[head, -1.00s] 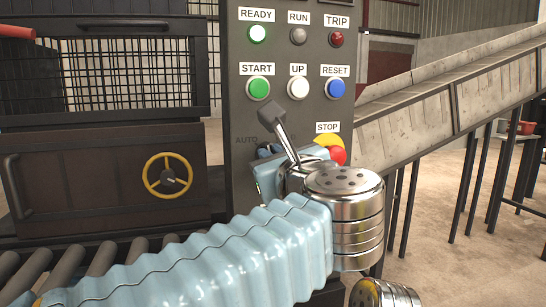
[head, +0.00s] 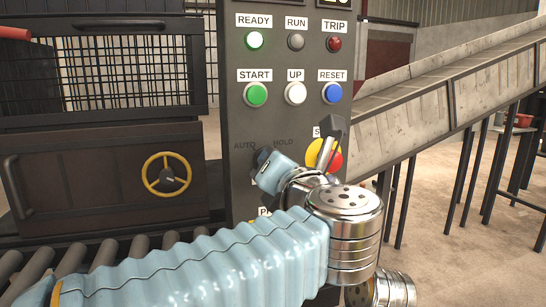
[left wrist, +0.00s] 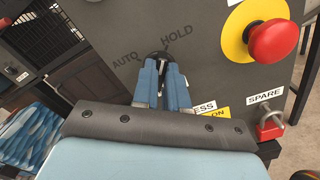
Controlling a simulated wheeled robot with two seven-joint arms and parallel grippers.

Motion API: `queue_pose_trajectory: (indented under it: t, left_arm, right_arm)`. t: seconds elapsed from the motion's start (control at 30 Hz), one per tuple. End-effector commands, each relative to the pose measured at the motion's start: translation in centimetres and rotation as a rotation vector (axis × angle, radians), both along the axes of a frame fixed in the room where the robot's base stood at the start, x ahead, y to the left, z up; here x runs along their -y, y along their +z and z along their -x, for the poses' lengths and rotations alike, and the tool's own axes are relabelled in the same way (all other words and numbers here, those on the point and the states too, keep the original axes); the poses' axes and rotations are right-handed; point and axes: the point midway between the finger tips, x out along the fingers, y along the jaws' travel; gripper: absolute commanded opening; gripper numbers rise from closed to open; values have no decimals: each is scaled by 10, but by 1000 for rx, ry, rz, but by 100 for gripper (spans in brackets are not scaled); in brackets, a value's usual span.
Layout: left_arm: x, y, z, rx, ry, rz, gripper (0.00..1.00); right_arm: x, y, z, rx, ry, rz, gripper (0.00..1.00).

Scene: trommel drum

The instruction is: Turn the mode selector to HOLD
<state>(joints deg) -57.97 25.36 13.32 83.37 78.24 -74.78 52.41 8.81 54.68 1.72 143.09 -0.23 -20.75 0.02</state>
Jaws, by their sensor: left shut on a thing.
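The mode selector (left wrist: 158,56) is a dark knob on the grey panel, with the AUTO label to its left and the HOLD label at its upper right in the left wrist view. My left gripper (left wrist: 161,72) is shut on the knob, its blue fingers on either side. The fingers hide most of the knob, so its exact pointing cannot be told. In the head view my left gripper (head: 263,158) reaches the panel below the AUTO and HOLD labels, tilted. My right gripper is not in view.
The red STOP button (left wrist: 273,41) on its yellow disc is right of the selector. A red padlock (left wrist: 270,127) hangs by the SPARE label. Above are the green START (head: 255,94), white UP (head: 295,93) and blue RESET (head: 333,93) buttons. A conveyor (head: 440,92) rises at right.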

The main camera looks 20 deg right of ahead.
Motion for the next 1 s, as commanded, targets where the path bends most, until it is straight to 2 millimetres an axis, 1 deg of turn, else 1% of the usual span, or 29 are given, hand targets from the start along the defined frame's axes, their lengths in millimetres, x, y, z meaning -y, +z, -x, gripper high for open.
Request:
queue_pose_trajectory:
  t: [0.03, 0.3, 0.87, 0.9, 0.97, 1.0]
  left_arm:
    - [0, 1, 0, -2, 0, -29, 0]
    - [1, 0, 0, -5, 0, -135, 0]
    - [1, -1, 0, -6, -1, -168, 0]
    - [1, -1, 0, -6, -1, -168, 14]
    - [1, -1, 0, -6, -1, -167, 24]
    - [1, -1, 0, -6, -1, -167, 30]
  right_arm:
    - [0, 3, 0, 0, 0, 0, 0]
    - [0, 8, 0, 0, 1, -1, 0]
    - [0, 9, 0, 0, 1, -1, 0]
    - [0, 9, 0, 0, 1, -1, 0]
    - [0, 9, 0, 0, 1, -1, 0]
    - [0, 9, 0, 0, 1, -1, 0]
